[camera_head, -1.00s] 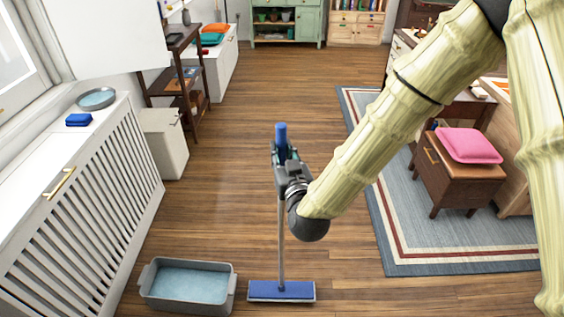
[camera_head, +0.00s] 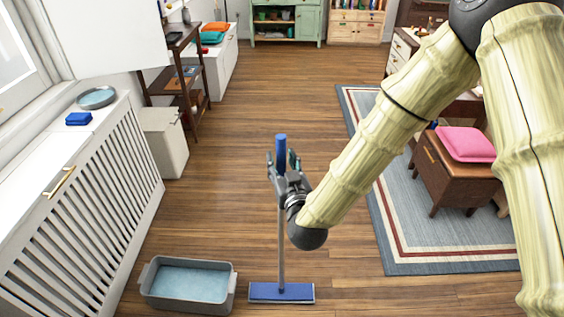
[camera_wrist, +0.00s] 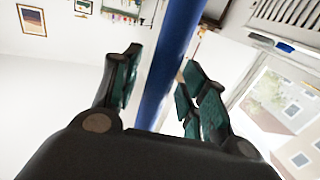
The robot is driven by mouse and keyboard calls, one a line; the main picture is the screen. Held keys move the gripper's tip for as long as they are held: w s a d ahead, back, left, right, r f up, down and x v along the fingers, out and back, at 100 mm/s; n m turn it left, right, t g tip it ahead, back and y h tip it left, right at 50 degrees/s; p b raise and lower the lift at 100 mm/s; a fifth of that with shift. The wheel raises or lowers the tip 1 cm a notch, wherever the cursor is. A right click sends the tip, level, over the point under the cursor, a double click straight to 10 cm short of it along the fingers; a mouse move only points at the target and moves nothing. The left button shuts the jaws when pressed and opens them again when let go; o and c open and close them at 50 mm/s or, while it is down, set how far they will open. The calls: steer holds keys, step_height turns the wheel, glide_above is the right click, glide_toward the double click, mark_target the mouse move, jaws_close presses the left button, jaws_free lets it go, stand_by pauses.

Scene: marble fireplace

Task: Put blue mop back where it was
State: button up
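The blue mop (camera_head: 281,291) stands upright on the wooden floor, its flat blue head down and its grey pole rising to a blue handle. My gripper (camera_head: 283,160) is at the blue handle, with its fingers spread to either side. In the wrist view the blue handle (camera_wrist: 172,50) runs between the open fingers of my gripper (camera_wrist: 160,75). A gap shows between the left finger and the handle; the right finger looks very near it, and I cannot tell whether it touches.
A grey basin (camera_head: 189,283) of bluish water stands just left of the mop head. A white slatted radiator cover (camera_head: 80,215) runs along the left wall. A patterned rug (camera_head: 400,240) and a wooden stool with a pink cushion (camera_head: 463,144) are at right. Floor behind the mop is clear.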

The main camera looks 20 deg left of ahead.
steer(key=shift+r, duration=0.25)
steer(key=b+v, duration=0.1)
steer(key=v, duration=1.1)
steer(key=shift+f, duration=0.2)
